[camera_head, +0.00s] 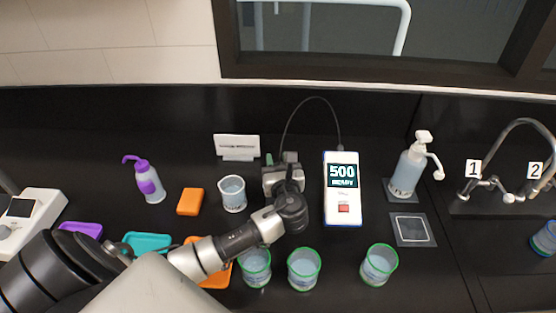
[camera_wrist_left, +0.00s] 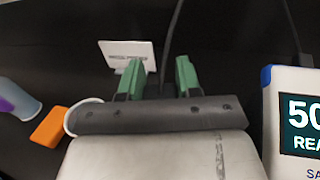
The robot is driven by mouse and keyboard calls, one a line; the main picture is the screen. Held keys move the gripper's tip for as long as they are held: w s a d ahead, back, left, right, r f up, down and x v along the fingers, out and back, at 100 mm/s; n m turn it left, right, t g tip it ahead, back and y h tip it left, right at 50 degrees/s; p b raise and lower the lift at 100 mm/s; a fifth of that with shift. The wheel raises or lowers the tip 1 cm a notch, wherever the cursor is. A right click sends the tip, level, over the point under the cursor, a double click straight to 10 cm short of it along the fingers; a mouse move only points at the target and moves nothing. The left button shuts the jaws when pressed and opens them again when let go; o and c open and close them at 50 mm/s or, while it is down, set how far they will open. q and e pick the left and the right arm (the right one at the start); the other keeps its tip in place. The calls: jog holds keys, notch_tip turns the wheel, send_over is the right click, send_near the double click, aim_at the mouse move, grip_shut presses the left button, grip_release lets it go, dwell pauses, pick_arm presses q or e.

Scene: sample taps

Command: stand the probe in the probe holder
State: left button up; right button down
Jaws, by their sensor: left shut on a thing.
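My left gripper (camera_head: 280,160) is at the middle of the counter, left of the meter (camera_head: 342,190). Its green fingertips also show in the left wrist view (camera_wrist_left: 159,78). The gripper is shut on the probe, whose body is mostly hidden by the fingers and the wrist. The probe's dark cable (camera_head: 294,118) rises from the gripper and loops over to the top of the meter; it also shows between the fingers in the left wrist view (camera_wrist_left: 172,40). I cannot make out the probe holder; the gripper or arm may hide it. My right gripper is not in view.
A cup (camera_head: 232,194) stands just left of the gripper, with a white card (camera_head: 237,147) behind it. Green-rimmed cups (camera_head: 304,268) stand in front. An orange block (camera_head: 190,201), a purple-topped bottle (camera_head: 147,181) and a pump bottle (camera_head: 409,170) stand farther out.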

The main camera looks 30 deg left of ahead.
pick_arm(q)
jog(key=o, duration=1.6)
jog(key=shift+s+d+r+p, duration=0.3)
jog(key=shift+s+d+p, duration=0.35)
jog(key=shift+p, duration=0.15)
jog(key=shift+r+p+v, duration=0.15)
jog(key=shift+p+v, duration=0.55)
jog(key=shift+v, duration=0.35)
jog(key=shift+r+p+v, duration=0.1)
jog(key=shift+p+v, duration=0.55)
jog(key=shift+v, duration=0.4)
